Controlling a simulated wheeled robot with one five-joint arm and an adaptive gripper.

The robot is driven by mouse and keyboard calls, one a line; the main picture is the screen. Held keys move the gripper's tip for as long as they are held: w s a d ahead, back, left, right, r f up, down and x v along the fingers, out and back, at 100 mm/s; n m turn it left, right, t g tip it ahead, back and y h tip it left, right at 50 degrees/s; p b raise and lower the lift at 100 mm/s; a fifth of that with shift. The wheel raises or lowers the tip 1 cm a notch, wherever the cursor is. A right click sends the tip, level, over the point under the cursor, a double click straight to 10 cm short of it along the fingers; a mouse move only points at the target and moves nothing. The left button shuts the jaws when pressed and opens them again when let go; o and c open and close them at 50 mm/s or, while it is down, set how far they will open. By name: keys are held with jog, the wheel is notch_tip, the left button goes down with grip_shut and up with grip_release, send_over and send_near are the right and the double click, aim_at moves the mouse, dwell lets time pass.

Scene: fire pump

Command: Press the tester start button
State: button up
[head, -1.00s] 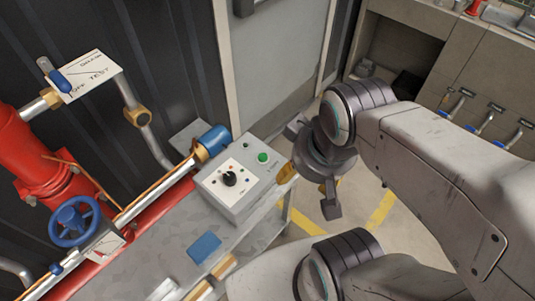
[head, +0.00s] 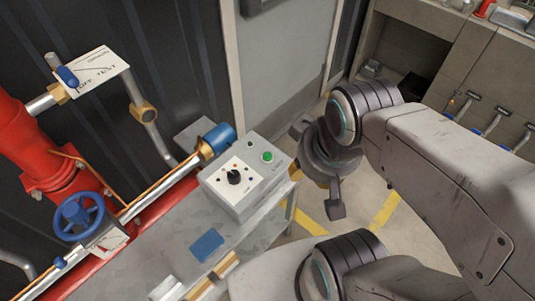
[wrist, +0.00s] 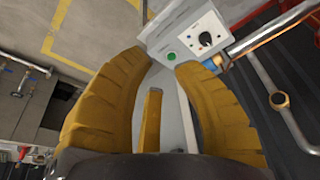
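The grey tester box (head: 240,206) stands on the metal bench, with a black rotary knob (head: 234,177) on a white panel. A round green button (head: 267,157) is at the right of its top face, near a smaller green spot. In the wrist view the green button (wrist: 171,57) shows between my fingertips, beyond them, with the knob (wrist: 205,39) to its right. My gripper (wrist: 162,61) has yellow fingers spread apart with nothing between them. No contact with the button is visible.
Red piping (head: 42,150) with a blue handwheel (head: 80,216) runs along the left. A blue-capped pipe end (head: 217,138) sits close behind the box. A blue pad (head: 207,245) lies on the bench. Floor with yellow lines is at the right.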

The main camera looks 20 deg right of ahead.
grip_shut()
jog(key=shift+c, duration=1.8)
grip_release()
